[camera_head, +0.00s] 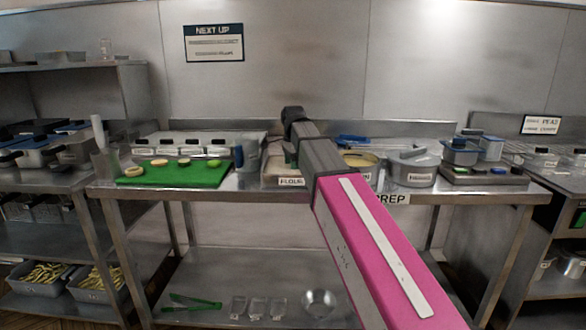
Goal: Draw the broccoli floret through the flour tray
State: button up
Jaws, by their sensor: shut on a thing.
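The flour tray (272,174) stands near the front of the prep table, with a FLOUR label at its front edge. My arm reaches across the table to it, and its wrist covers the tray's right part. My gripper (290,152) hangs down at the back of the tray, small and partly hidden by my arm. It is shut on a small dark-green thing, which I take for the broccoli floret (290,158). I cannot tell whether the floret touches the flour.
A green board (180,175) with several cut pieces lies left of a grey-blue jug (248,155). A lidded pot (413,166) stands to the right. Lidded containers (205,145) line the table's back. Tongs (190,302) lie on the lower shelf.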

jog(key=shift+r, duration=3.6)
jog(key=shift+r, duration=1.45)
jog(key=shift+s, duration=0.1)
